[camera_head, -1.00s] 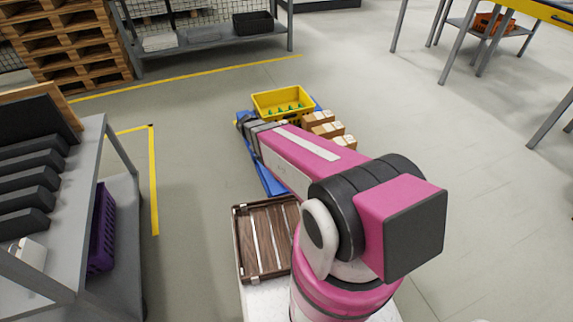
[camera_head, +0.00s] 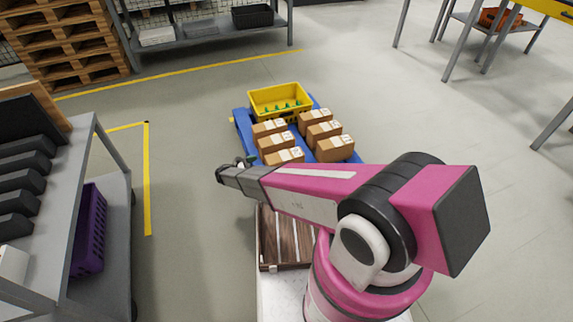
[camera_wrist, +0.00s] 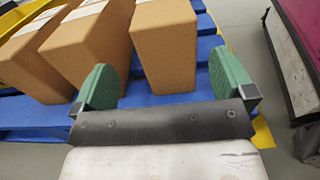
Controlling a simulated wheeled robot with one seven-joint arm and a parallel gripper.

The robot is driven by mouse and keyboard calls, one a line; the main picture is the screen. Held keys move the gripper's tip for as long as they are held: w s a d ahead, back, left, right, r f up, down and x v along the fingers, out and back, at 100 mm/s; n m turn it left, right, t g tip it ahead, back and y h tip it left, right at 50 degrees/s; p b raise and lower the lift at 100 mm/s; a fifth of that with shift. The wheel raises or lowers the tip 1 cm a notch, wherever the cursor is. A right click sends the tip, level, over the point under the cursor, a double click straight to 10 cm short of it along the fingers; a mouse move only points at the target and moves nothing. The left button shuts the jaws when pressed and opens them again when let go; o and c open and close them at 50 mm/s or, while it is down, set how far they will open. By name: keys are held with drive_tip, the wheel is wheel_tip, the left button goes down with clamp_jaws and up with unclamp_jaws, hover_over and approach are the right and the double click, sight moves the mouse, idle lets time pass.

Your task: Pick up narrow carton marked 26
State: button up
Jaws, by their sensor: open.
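Several brown cartons with pale labels stand in two columns on a blue pallet (camera_head: 243,120). The left column holds a far carton (camera_head: 269,128), a middle carton (camera_head: 276,146) and a near carton (camera_head: 284,157). No number can be read, so I cannot tell which one is marked 26. My gripper (camera_wrist: 164,78) is open and empty, its two green fingers apart. In the wrist view, one carton (camera_wrist: 164,52) stands ahead of the gap between the fingers, with two more cartons to its left. In the head view, my gripper is beside the pallet's left edge.
A yellow crate (camera_head: 280,101) with green items stands at the pallet's far end. A brown slatted tray (camera_head: 285,240) lies below my arm. A grey trolley (camera_head: 75,180) stands at the left. The floor between trolley and pallet is clear.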

sight(274, 161)
drive_tip(key=x, duration=0.4)
drive_tip(key=shift+d, duration=0.15)
drive_tip(key=shift+s+r+x, duration=0.1)
drive_tip(key=shift+s+x, duration=0.05)
drive_tip(key=shift+x, duration=1.15)
drive_tip(key=shift+s+r+x, duration=0.1)
drive_tip(key=shift+s+x, duration=0.05)
drive_tip(key=shift+x, duration=1.15)
drive_tip(key=c, duration=1.1)
